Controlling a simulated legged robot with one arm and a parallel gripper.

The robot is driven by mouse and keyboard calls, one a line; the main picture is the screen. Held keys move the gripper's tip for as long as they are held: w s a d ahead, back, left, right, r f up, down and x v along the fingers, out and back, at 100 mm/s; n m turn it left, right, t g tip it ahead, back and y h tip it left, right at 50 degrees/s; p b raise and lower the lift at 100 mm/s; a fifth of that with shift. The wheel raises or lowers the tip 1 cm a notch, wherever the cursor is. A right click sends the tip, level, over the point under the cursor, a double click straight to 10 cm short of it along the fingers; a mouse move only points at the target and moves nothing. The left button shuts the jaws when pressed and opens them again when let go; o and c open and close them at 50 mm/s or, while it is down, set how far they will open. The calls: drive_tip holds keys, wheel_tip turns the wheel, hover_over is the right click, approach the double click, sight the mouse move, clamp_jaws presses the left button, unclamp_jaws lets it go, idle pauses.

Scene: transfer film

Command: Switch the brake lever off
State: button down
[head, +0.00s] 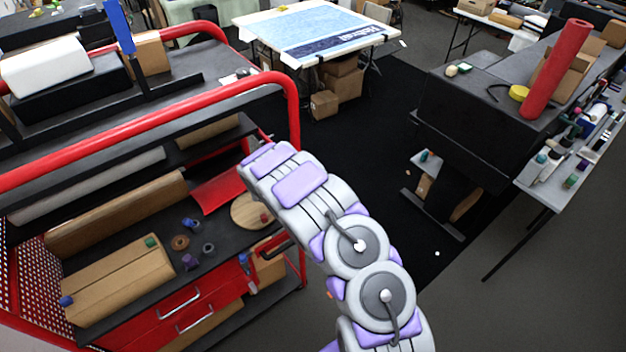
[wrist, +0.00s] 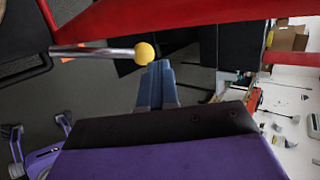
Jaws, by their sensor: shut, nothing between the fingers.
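In the wrist view, the brake lever (wrist: 100,52) is a metal rod with a yellow ball knob (wrist: 144,53) at its right end. It lies roughly level across the picture, just below a red bar. My gripper (wrist: 159,66) shows as two blue fingers pressed together, with nothing between them. The fingertips appear just below and right of the knob; I cannot tell whether they touch it. In the head view my arm reaches toward the red cart (head: 292,110), and the lever and fingers cannot be made out there.
The red bar (wrist: 200,14) runs close above the fingers in the wrist view. The cart's shelf holds a cardboard box (head: 120,278) and small parts. A white table (head: 330,35) stands behind, and a black bench (head: 470,110) stands right. Dark floor lies between.

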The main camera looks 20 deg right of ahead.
drive_tip(key=s+a+r+b, duration=0.1)
drive_tip(key=s+a+r, duration=0.2)
drive_tip(key=r, duration=0.5)
drive_tip(key=shift+s+a+r, duration=0.2)
drive_tip(key=shift+a+r, duration=0.1)
drive_tip(key=shift+a, duration=0.35)
drive_tip(key=shift+a, duration=0.1)
